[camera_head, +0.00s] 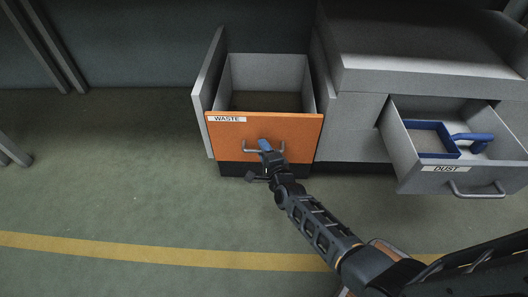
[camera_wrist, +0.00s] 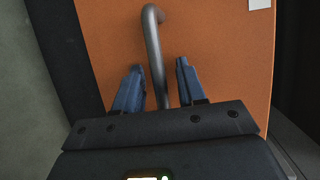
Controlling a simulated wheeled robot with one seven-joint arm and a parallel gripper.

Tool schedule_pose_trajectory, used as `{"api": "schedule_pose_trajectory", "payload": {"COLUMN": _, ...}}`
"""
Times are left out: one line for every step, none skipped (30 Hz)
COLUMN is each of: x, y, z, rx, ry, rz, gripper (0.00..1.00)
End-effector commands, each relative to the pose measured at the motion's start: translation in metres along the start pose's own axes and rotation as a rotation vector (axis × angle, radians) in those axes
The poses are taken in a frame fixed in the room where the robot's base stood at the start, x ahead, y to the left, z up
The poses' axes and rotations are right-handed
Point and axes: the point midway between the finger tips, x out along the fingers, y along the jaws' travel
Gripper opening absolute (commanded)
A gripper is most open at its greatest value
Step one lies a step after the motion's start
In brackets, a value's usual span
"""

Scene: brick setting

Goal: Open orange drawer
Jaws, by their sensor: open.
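The orange drawer (camera_head: 292,131) with a "WASTE" label stands pulled out from its grey cabinet, and its inside shows empty in the head view. Its front also shows in the wrist view (camera_wrist: 225,60). A grey bar handle (camera_head: 276,150) is fixed on that front; in the wrist view the handle (camera_wrist: 154,45) runs down between my fingers. My gripper (camera_head: 265,147) is at the handle, with its blue fingertips (camera_wrist: 157,82) open on either side of the bar. A gap shows between the bar and each finger.
A grey drawer labelled "DUST" (camera_head: 425,183) stands open at the right, holding a blue frame (camera_head: 432,137) and a blue-handled item (camera_head: 473,138). Green floor (camera_head: 110,165) with a yellow line (camera_head: 130,249) is clear at the left.

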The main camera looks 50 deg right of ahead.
Motion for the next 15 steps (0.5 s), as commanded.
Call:
{"api": "schedule_pose_trajectory", "payload": {"x": 0.0, "y": -0.0001, "z": 0.0, "rx": 0.0, "ry": 0.0, "rz": 0.0, "gripper": 0.4}}
{"api": "schedule_pose_trajectory", "payload": {"x": -0.0001, "y": -0.0002, "z": 0.0001, "rx": 0.0, "ry": 0.0, "rz": 0.0, "gripper": 0.4}}
{"api": "schedule_pose_trajectory", "payload": {"x": -0.0001, "y": -0.0002, "z": 0.0001, "rx": 0.0, "ry": 0.0, "rz": 0.0, "gripper": 0.4}}
{"api": "schedule_pose_trajectory", "payload": {"x": -0.0002, "y": -0.0002, "z": 0.0001, "rx": 0.0, "ry": 0.0, "rz": 0.0, "gripper": 0.4}}
{"api": "schedule_pose_trajectory", "payload": {"x": -0.0002, "y": -0.0002, "z": 0.0001, "rx": 0.0, "ry": 0.0, "rz": 0.0, "gripper": 0.38}}
{"api": "schedule_pose_trajectory", "payload": {"x": -0.0002, "y": -0.0002, "z": 0.0001, "rx": 0.0, "ry": 0.0, "rz": 0.0, "gripper": 0.34}}
{"api": "schedule_pose_trajectory", "payload": {"x": -0.0002, "y": -0.0002, "z": 0.0001, "rx": 0.0, "ry": 0.0, "rz": 0.0, "gripper": 0.32}}
{"api": "schedule_pose_trajectory", "payload": {"x": -0.0003, "y": -0.0002, "z": 0.0001, "rx": 0.0, "ry": 0.0, "rz": 0.0, "gripper": 0.29}}
{"api": "schedule_pose_trajectory", "payload": {"x": -0.0003, "y": -0.0002, "z": 0.0001, "rx": 0.0, "ry": 0.0, "rz": 0.0, "gripper": 0.25}}
{"api": "schedule_pose_trajectory", "payload": {"x": -0.0003, "y": -0.0002, "z": 0.0001, "rx": 0.0, "ry": 0.0, "rz": 0.0, "gripper": 0.22}}
{"api": "schedule_pose_trajectory", "payload": {"x": -0.0003, "y": -0.0002, "z": 0.0001, "rx": 0.0, "ry": 0.0, "rz": 0.0, "gripper": 0.19}}
{"api": "schedule_pose_trajectory", "payload": {"x": -0.0003, "y": -0.0002, "z": 0.0001, "rx": 0.0, "ry": 0.0, "rz": 0.0, "gripper": 0.15}}
{"api": "schedule_pose_trajectory", "payload": {"x": -0.0003, "y": -0.0002, "z": 0.0001, "rx": 0.0, "ry": 0.0, "rz": 0.0, "gripper": 0.12}}
{"api": "schedule_pose_trajectory", "payload": {"x": -0.0003, "y": -0.0002, "z": 0.0001, "rx": 0.0, "ry": 0.0, "rz": 0.0, "gripper": 0.09}}
{"api": "schedule_pose_trajectory", "payload": {"x": -0.0003, "y": -0.0001, "z": 0.0001, "rx": 0.0, "ry": 0.0, "rz": 0.0, "gripper": 0.06}}
